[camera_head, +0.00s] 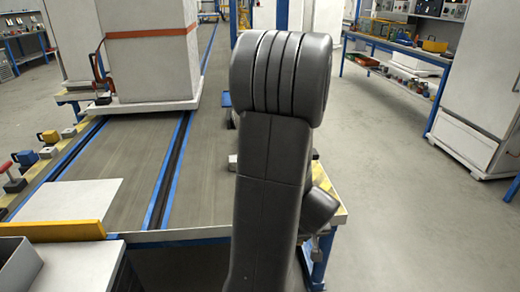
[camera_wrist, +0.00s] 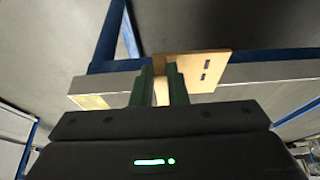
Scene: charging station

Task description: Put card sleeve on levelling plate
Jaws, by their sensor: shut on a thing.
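My gripper (camera_wrist: 161,75) shows in the wrist view with its two green fingers close together. They are shut on a tan, card-like piece with two dark slots, which I take for the card sleeve (camera_wrist: 212,68). Part of the sleeve shows between the fingers and its slotted face spreads to the right. It is over a pale table edge; I cannot tell whether it touches it. In the head view my arm hides the gripper and the sleeve. A flat white plate (camera_head: 70,200) lies at the left; I cannot tell whether it is the levelling plate.
A yellow bar (camera_head: 52,231) and a grey open box (camera_head: 14,266) are at the near left. A workbench (camera_head: 400,48) is at the back right. The floor (camera_head: 400,190) to the right is clear.

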